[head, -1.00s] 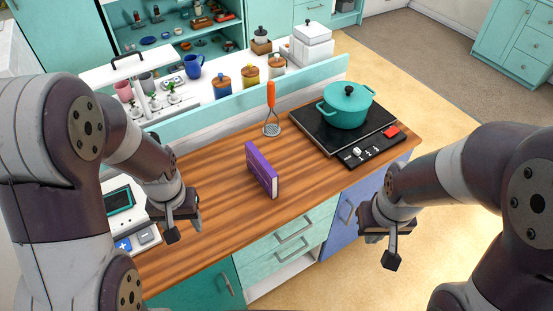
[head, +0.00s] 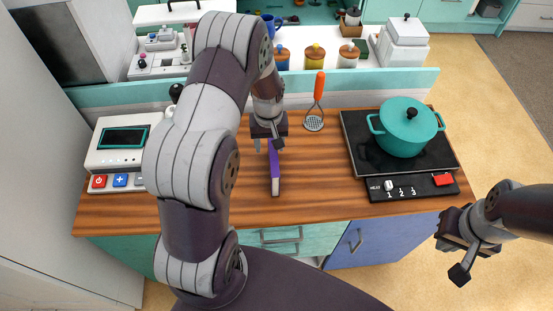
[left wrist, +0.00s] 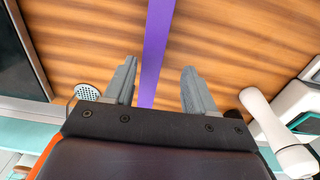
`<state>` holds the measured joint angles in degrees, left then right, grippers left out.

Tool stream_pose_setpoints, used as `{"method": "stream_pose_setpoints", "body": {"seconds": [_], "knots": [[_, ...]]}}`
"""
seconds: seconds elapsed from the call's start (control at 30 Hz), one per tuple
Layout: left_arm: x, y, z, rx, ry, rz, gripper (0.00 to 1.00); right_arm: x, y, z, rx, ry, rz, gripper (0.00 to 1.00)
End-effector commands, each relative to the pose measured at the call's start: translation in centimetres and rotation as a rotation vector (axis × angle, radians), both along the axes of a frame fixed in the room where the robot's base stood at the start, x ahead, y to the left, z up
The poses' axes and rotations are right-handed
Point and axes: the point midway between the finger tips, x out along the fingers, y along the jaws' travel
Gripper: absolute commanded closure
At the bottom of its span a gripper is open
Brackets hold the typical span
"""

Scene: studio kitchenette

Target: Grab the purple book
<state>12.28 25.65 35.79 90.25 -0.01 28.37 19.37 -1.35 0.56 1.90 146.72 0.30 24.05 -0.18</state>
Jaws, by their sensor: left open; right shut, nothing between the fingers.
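The purple book (head: 275,172) stands on its edge on the wooden counter (head: 330,185), seen as a narrow strip in the head view. My left gripper (head: 272,146) is above its far end, open. In the left wrist view, the book (left wrist: 155,50) shows as a purple strip running between the two open fingers (left wrist: 158,85). Whether the fingers reach down past its top edge I cannot tell. My right gripper (head: 462,258) is shut and empty, off the counter's right front side.
A teal pot (head: 405,128) sits on the black cooktop (head: 430,160) at right. An orange-handled masher (head: 318,95) leans at the back ledge. A white appliance (head: 118,150) stands at left. The counter just right of the book is clear.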

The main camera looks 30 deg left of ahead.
Motion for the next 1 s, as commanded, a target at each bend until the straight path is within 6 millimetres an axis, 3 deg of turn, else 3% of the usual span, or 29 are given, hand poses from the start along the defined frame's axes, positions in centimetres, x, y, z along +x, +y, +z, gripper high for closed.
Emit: {"method": "stream_pose_setpoints", "body": {"seconds": [0.5,0.73,0.9,1.0], "knots": [[-0.3,-0.7,-7.8,-0.001,0.001,-0.001,0.45,0.0,0.0,2.4,0.000,0.000,0.000,1.00],[-0.3,-0.6,-8.1,0.000,-0.001,-0.002,0.45,0.0,0.0,2.3,0.000,0.000,0.000,1.00],[-0.3,-0.7,-8.1,0.001,-0.001,-0.002,1.00,0.0,0.0,2.3,0.000,0.000,0.000,1.00],[-0.2,-0.6,-8.1,0.000,-0.002,-0.002,1.00,0.0,0.0,2.3,0.000,0.000,0.000,1.00]]}}
